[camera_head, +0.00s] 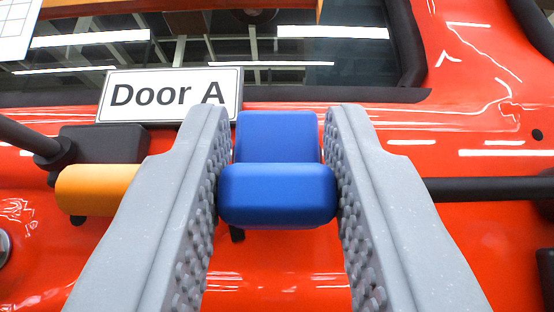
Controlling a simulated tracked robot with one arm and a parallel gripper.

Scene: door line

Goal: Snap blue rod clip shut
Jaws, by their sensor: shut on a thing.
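The blue rod clip (277,195) is in the middle of the picture, in front of the red door panel. It shows as a rounded front block with a second blue block rising behind it. My gripper (278,190) has its grey fingers on the left and right sides of the front block, their studded pads touching it. A black rod (490,189) runs to the right from behind my right finger. Whether the rod sits inside the clip is hidden by the clip and my fingers.
A "Door A" sign (170,95) is above left on the red door (480,110). An orange block (98,189) with a black mount (100,145) and a black bar (25,138) is at left. A dark window (230,50) spans the top.

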